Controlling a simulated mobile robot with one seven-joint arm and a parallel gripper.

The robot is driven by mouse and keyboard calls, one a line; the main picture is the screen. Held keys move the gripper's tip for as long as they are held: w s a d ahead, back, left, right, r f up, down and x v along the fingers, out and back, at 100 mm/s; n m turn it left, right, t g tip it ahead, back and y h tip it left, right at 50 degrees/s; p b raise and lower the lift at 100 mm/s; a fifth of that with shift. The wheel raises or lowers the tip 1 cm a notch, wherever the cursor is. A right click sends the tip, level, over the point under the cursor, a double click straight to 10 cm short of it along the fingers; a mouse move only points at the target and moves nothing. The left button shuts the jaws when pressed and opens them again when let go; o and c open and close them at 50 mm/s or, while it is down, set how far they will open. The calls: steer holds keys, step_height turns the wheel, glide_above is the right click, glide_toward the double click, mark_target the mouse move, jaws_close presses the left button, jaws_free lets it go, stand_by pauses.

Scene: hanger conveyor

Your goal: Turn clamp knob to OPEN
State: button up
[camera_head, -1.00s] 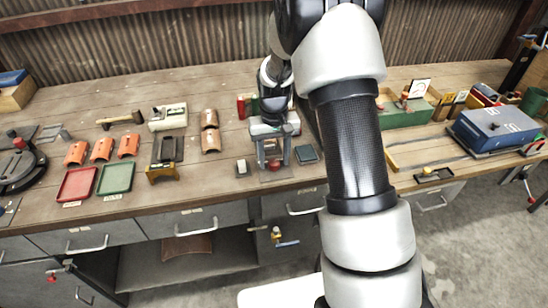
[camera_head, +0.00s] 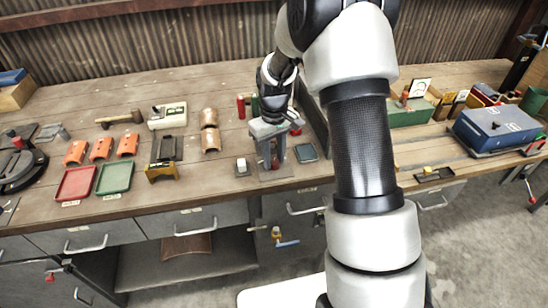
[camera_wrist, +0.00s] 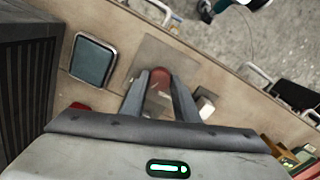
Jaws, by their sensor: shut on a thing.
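The clamp knob is a red round piece (camera_wrist: 160,77) between my fingertips in the wrist view; a little of its red (camera_head: 275,164) shows between the fingers in the head view. It stands on a small grey-brown plate (camera_head: 274,174) near the bench's front edge. My gripper (camera_head: 271,162) points down over the plate and is shut on the knob; it also shows in the wrist view (camera_wrist: 161,75). The fingers hide most of the knob, and I cannot read any OPEN mark.
A dark square pad (camera_head: 306,152) lies right of the plate, and a small block with a white top (camera_head: 242,167) lies left. Red (camera_head: 75,184) and green (camera_head: 115,177) trays sit further left. A dark upright panel (camera_wrist: 25,85) stands close beside my gripper.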

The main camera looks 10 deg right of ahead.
mark_target(274, 161)
steer(key=n, duration=0.3)
steer(key=shift+r+n, duration=0.1)
steer(key=shift+n, duration=0.3)
steer(key=n, duration=0.3)
steer(key=shift+n+p, duration=0.3)
steer(key=shift+p, duration=0.05)
steer(key=n+p, duration=0.2)
steer(key=n, duration=0.4)
steer(key=shift+n, duration=0.4)
steer(key=o, duration=1.1)
steer(key=shift+c, duration=0.2)
step_height(274, 161, up, 17)
steer(key=shift+r+p, duration=0.2)
steer(key=shift+p, duration=0.15)
